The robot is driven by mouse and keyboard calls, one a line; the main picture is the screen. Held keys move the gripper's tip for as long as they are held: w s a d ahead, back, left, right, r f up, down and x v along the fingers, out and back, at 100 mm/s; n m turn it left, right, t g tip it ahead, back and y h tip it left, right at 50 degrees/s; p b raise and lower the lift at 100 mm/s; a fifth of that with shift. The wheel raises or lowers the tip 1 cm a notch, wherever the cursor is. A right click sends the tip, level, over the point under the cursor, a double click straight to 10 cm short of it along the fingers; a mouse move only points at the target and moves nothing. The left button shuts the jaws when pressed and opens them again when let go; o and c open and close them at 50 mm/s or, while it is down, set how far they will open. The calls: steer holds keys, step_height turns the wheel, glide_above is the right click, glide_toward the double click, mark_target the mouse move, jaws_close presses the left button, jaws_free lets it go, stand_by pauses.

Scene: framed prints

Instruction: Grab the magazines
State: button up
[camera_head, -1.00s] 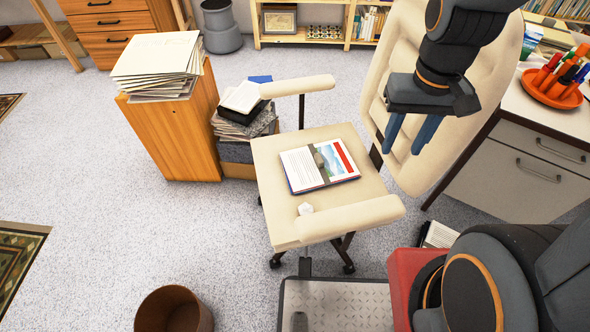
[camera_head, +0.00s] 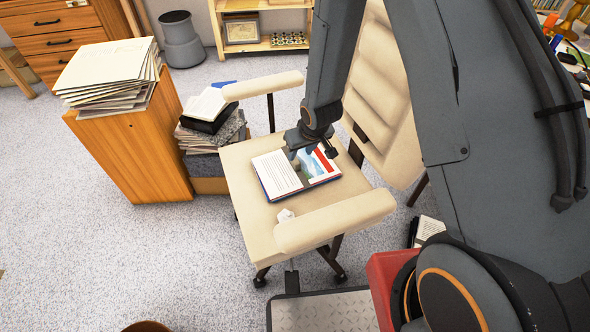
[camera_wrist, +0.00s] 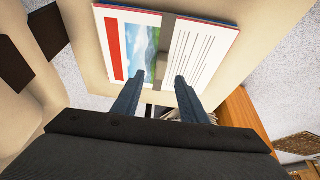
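An open magazine (camera_head: 281,175) lies on the seat of a cream office chair, with a text page on the left and a landscape picture with a red strip on the right. It also shows in the wrist view (camera_wrist: 195,47), at the top. My gripper (camera_head: 308,160) is over the picture side of the magazine in the head view. In the wrist view my gripper (camera_wrist: 160,77) has its two blue-grey fingers apart, pointing toward the magazine, with a grey patch at its middle between them. I cannot tell whether the fingertips touch the pages.
The chair's armrests (camera_head: 335,220) flank the seat. A wooden cabinet (camera_head: 135,155) with a paper stack (camera_head: 108,72) and a book pile (camera_head: 212,125) stand to the left. Open floor lies at front left.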

mark_target(296, 160)
steer(key=shift+x, duration=3.85)
steer(key=shift+a, duration=0.15)
jaws_close()
